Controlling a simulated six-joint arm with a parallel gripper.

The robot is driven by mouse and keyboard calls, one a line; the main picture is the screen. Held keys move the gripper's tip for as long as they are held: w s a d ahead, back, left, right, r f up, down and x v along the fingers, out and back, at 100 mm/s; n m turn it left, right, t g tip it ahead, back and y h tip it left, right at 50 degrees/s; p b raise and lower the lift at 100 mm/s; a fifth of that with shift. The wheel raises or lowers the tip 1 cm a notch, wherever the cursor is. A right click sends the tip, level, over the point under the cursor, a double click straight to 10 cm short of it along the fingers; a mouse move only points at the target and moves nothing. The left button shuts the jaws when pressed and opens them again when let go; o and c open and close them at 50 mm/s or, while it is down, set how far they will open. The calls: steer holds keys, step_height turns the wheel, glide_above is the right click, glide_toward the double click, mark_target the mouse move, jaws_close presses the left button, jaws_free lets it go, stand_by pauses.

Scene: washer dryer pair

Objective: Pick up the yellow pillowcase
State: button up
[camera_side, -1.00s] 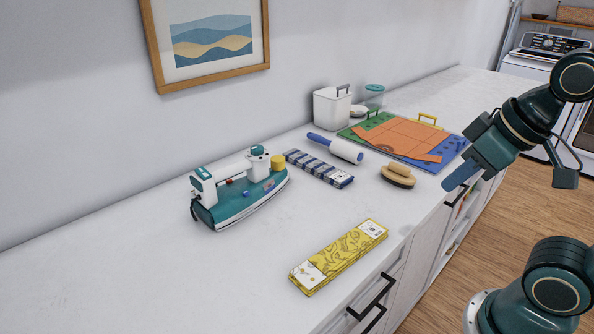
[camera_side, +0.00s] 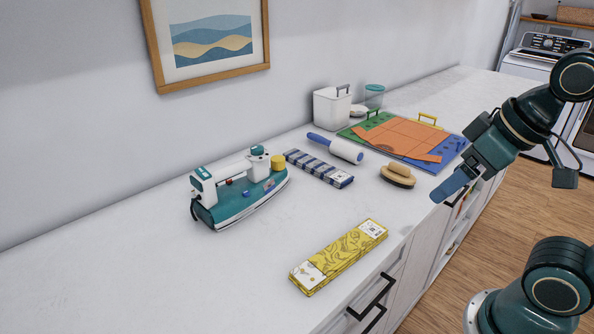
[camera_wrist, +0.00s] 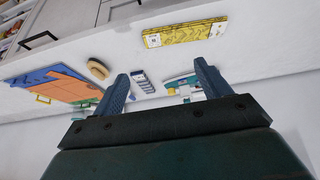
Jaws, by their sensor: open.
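The yellow pillowcase (camera_side: 338,256) is a flat folded strip with a leaf pattern and pale labelled ends. It lies on the white counter near the front edge, and shows in the wrist view (camera_wrist: 180,33) at the upper middle. My gripper (camera_side: 447,191) is at the right in the side view, above the counter's front edge, well apart from the pillowcase. In the wrist view my gripper (camera_wrist: 161,82) has its two blue fingers spread wide with nothing between them touching.
A teal and white iron (camera_side: 240,190), a blue striped folded cloth (camera_side: 319,169), a lint roller (camera_side: 335,148), a brush (camera_side: 397,176) and an orange cloth on a board (camera_side: 403,138) sit farther back. The counter (camera_side: 150,270) around the pillowcase is clear.

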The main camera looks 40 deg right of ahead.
steer(key=shift+w, duration=0.1)
stand_by(0.3)
steer(key=w+f+m+g+y, duration=0.2)
steer(key=w+f+m, duration=0.1)
steer(key=w+m, duration=0.4)
steer(key=w+f+m+g+y, duration=0.2)
steer(key=w+m, duration=0.5)
steer(key=m, duration=0.4)
steer(key=shift+a+f+m+g+y, duration=0.35)
steer(key=shift+f+g, duration=0.25)
steer(key=shift+f, duration=0.5)
glide_above(354, 244)
steer(key=f, duration=0.7)
steer(key=shift+d, duration=0.25)
steer(key=shift+a+f, duration=0.2)
steer(key=shift+f, duration=0.3)
